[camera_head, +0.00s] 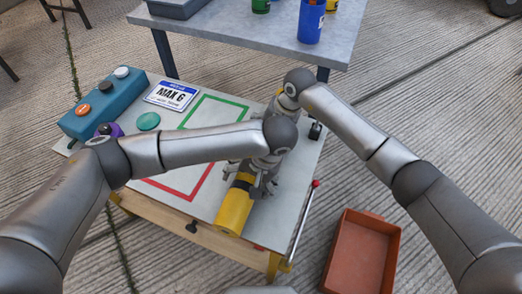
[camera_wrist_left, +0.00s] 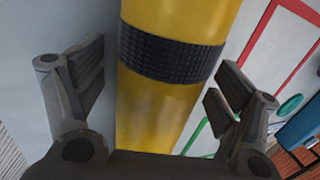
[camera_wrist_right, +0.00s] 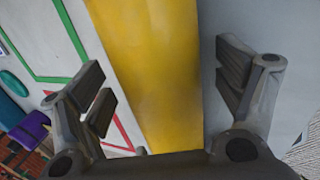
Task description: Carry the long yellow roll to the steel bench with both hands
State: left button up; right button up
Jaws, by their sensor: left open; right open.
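The long yellow roll (camera_head: 233,210) lies on the work cart's top (camera_head: 205,200), its near end toward the front edge. A black ribbed band (camera_wrist_left: 170,52) wraps it. My left gripper (camera_head: 252,186) is open over the roll at this band; in the left wrist view its fingers stand apart on either side of it. My right gripper (camera_wrist_right: 165,85) is open, with its fingers either side of a plain yellow stretch of the roll (camera_wrist_right: 150,60). In the head view the right gripper is mostly hidden behind my left wrist. The steel bench (camera_head: 240,32) stands behind the cart.
The bench holds a blue cup (camera_head: 311,22), a green item (camera_head: 261,5) and a grey bin (camera_head: 180,6). On the cart are a teal button box (camera_head: 100,105), a number plate (camera_head: 171,95) and a green disc (camera_head: 149,121). A rust-coloured crate (camera_head: 362,255) sits on the floor at right.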

pick_arm(q)
grip_shut()
pick_arm(e)
grip_shut()
dwell(0.4)
